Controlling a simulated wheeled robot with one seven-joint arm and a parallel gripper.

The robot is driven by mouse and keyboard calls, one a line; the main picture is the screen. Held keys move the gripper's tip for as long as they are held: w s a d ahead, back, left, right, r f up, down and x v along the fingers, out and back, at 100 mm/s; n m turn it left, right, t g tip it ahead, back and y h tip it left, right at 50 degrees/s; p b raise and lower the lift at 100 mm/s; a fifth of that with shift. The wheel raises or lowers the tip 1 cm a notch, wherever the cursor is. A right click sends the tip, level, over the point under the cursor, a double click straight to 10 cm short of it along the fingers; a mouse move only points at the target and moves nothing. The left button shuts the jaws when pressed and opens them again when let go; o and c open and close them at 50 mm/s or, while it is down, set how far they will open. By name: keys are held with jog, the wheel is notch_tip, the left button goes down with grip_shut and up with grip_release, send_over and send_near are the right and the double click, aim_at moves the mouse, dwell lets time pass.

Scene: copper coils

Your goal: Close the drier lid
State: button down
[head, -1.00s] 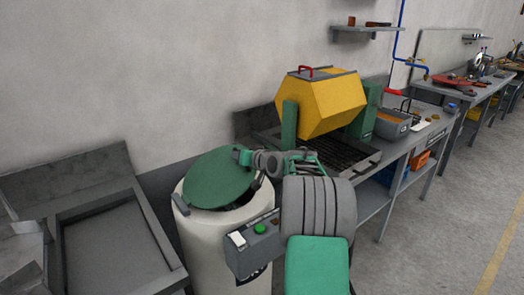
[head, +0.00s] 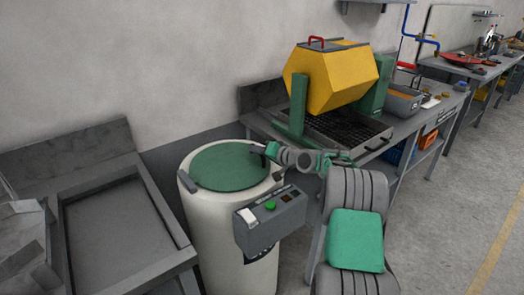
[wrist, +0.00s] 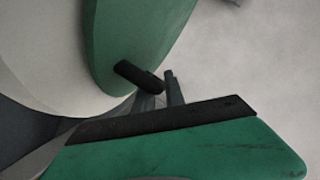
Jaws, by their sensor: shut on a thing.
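The drier (head: 225,235) is a cream-white drum with a grey control box on its front right. Its round green lid (head: 222,167) lies level or nearly level across the top opening; a small gap at the rim cannot be ruled out. My gripper (head: 258,150) is at the lid's back right edge, shut on the lid's dark handle. In the wrist view the green lid (wrist: 125,40) fills the upper left, with the black handle (wrist: 138,76) beside my gripper's fingers. The exact contact is partly hidden.
The control box (head: 270,214) has a green button and sits close below my arm. A grey sink bench (head: 120,235) stands left. A yellow tumbler (head: 330,78) stands on a bench to the right, behind my arm. The wall is close behind.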

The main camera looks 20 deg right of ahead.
jog(key=shift+a+f, duration=0.15)
jog(key=shift+f, duration=0.15)
jog(key=c, duration=1.7)
grip_release()
jog(key=shift+f, duration=0.1)
jog(key=shift+s+d, duration=0.1)
jog(key=shift+d, duration=0.1)
jog(key=shift+s+d+r, duration=0.2)
jog(key=shift+s, duration=0.05)
jog(key=v, duration=0.7)
jog(key=shift+r, duration=0.1)
jog(key=shift+a, duration=0.1)
